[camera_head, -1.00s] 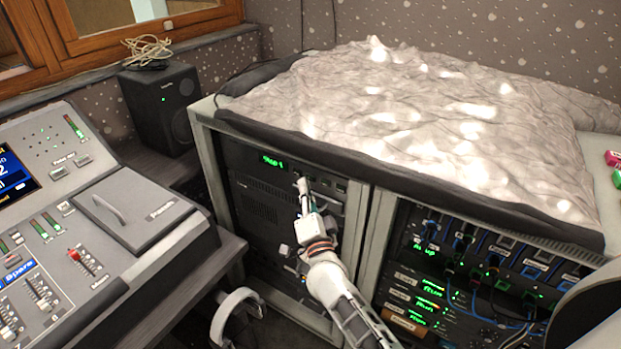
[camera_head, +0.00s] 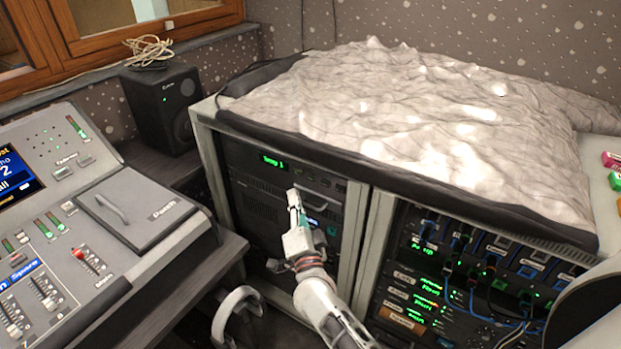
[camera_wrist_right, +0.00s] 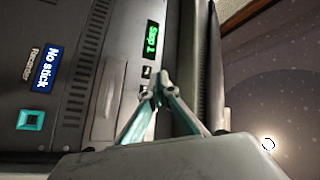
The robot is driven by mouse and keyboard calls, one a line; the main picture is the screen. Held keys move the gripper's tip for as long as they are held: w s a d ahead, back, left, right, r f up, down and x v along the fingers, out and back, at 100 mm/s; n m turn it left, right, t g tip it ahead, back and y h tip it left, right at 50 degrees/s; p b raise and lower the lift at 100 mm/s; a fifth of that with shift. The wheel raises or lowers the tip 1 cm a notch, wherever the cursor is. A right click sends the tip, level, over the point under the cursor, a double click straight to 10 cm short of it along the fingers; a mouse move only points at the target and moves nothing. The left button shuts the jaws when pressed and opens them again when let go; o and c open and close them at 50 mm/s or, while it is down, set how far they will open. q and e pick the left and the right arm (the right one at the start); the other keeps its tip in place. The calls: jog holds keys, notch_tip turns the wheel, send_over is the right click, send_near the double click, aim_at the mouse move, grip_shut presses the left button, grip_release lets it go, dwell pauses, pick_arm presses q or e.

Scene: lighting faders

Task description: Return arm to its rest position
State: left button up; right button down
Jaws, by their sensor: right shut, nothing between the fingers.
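My right gripper (camera_head: 296,200) is shut and empty in front of the left rack unit (camera_head: 262,208), a dark panel with a small green lit display (camera_head: 273,161). In the right wrist view the fingertips (camera_wrist_right: 155,92) meet just below the green display (camera_wrist_right: 151,42). A blue "No stick" label (camera_wrist_right: 47,70) and a teal-framed square button (camera_wrist_right: 30,120) show on the panel there. I cannot tell the exact gap between the fingertips and the panel. My left gripper is not in view.
A lighting desk with faders (camera_head: 88,262) stands at the left. A black speaker (camera_head: 162,108) sits behind it. A crumpled grey cover (camera_head: 420,120) lies on the rack top. Cabled rack units (camera_head: 470,270) with green lights fill the right bay. White headphones (camera_head: 238,312) hang at the desk's edge.

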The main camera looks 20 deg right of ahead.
dwell(0.6)
jog(key=s+d+f+n+g+y, duration=0.1)
jog(key=s+f+n+g+y, duration=0.1)
jog(key=s+f+n+g, duration=0.3)
jog(key=s+d+f+n+g+y, duration=0.1)
jog(key=s+f+n+g+y, duration=0.2)
jog(key=s+f+n, duration=0.9)
jog(key=s+f+g, duration=0.1)
jog(key=s+f, duration=0.1)
jog(key=s, duration=0.5)
jog(key=s+f, duration=0.3)
jog(key=s, duration=0.4)
jog(key=shift+f+g, duration=0.25)
jog(key=shift+g, duration=0.15)
